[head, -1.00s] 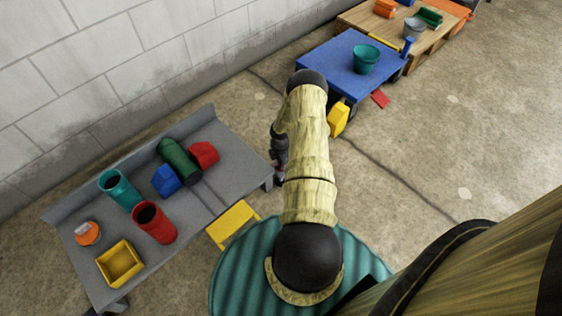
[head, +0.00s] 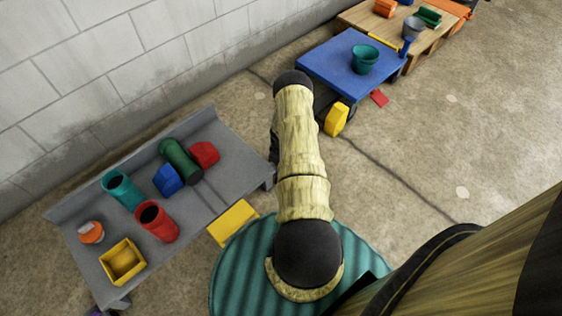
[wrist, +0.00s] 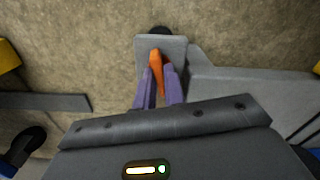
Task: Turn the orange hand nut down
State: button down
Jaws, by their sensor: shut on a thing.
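The orange hand nut (wrist: 156,62) shows in the wrist view as a narrow orange piece in front of a grey plate (wrist: 174,47). My gripper (wrist: 159,80) has two purple fingers, one on each side of the orange piece, and is shut on it. The fingers hide part of the nut, and its thread cannot be seen. In the head view my arm hides both the gripper and the nut.
A grey bench (head: 228,160) at left holds a teal cup (head: 121,190), a red cup (head: 156,222), a green cylinder (head: 180,160) and a yellow tray (head: 122,262). A blue table (head: 335,62) stands beyond my arm. Open concrete floor lies at right.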

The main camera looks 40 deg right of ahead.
jog(key=shift+w+m, duration=0.15)
jog(key=shift+m, duration=1.45)
jog(key=c, duration=1.5)
grip_release()
jog(key=shift+r, duration=0.15)
notch_tip(320, 180, up, 17)
jog(key=p, duration=0.6)
jog(key=shift+r+p, duration=0.1)
jog(key=shift+p, duration=0.2)
